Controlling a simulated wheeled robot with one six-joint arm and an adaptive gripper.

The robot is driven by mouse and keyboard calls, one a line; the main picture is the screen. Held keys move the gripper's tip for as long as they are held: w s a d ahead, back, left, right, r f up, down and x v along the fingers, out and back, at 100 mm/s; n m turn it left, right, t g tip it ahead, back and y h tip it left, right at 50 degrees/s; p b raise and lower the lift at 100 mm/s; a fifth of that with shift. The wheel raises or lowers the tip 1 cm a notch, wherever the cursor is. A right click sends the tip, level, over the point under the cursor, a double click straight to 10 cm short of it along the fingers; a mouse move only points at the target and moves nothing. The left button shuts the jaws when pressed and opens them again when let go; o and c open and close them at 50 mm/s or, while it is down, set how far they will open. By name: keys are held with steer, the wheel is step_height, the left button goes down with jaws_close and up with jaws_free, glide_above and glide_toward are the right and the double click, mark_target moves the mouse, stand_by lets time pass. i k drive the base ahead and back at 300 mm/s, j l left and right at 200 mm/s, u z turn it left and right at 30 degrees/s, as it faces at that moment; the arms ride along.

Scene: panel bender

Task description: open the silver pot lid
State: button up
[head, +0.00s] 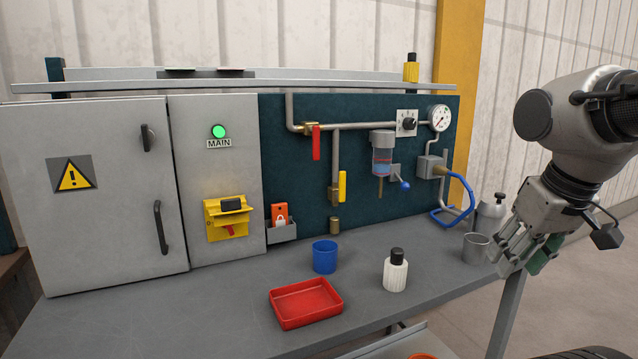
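A silver pot (490,214) with a small dark knob on its lid (499,197) stands at the right end of the bench, and the lid looks shut on it. My gripper (528,264) hangs at the right, in front and to the right of the pot, pointing down, and hides part of the pot's right side. Its grey fingers and a green pad show; they look apart, with nothing seen between them. A small open silver cup (476,248) stands in front of the pot, close to the fingers in the picture.
A white bottle with a black cap (396,272), a red tray (304,303) and a blue cup (324,257) stand on the grey bench (170,310). A blue hose (452,219) curves beside the pot. Pipes, valves and a gauge (439,118) line the panel behind.

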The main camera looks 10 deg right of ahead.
mark_target(493, 202)
steer(key=z, duration=0.9)
steer(key=i+l+u, duration=0.75)
steer(key=l, duration=0.3)
steer(key=i, duration=0.1)
